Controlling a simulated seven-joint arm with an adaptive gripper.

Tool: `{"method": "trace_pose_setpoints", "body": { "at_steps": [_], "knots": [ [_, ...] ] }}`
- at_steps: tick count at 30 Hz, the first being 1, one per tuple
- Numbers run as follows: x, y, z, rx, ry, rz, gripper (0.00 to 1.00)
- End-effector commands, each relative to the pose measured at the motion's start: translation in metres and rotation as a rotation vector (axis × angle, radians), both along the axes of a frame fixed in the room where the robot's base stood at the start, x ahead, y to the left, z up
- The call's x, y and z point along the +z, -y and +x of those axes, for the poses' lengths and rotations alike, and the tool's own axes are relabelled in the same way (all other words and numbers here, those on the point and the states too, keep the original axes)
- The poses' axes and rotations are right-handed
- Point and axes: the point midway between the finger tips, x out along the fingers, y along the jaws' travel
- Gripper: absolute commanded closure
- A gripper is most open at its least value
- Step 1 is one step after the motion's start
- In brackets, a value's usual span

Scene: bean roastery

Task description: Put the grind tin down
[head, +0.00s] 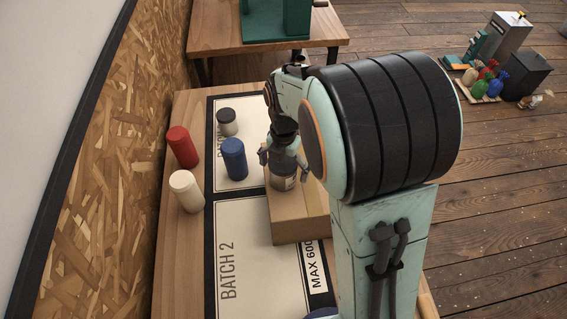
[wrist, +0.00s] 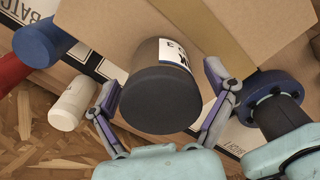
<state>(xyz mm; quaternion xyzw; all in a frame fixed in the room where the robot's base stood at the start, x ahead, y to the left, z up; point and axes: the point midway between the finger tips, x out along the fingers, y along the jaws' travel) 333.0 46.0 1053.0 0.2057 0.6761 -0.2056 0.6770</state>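The grind tin (head: 285,183) is a dark round tin with a pale printed label. It is upright over the top of a cardboard box (head: 300,232). In the wrist view the tin's dark round end (wrist: 163,100) faces me, with the box (wrist: 120,30) behind it. I cannot tell whether its base touches the box. My gripper (head: 284,162) is above the tin, one finger on each side.
A red cylinder (head: 182,147), a white one (head: 187,191), a blue one (head: 234,158) and a dark-lidded grey tin (head: 227,122) stand left of the box. The "BATCH 2" panel (head: 255,265) is mostly bare. A blue round thing (wrist: 268,88) lies right of the tin.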

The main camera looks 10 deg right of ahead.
Motion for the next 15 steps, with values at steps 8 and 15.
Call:
{"method": "trace_pose_setpoints", "body": {
  "at_steps": [8, 15],
  "knots": [
    [0.002, 0.0, 0.0, 0.0, 0.001, 0.0, 0.15],
    [0.039, 0.0, 0.001, 0.001, 0.007, 0.002, 0.15]
  ]
}}
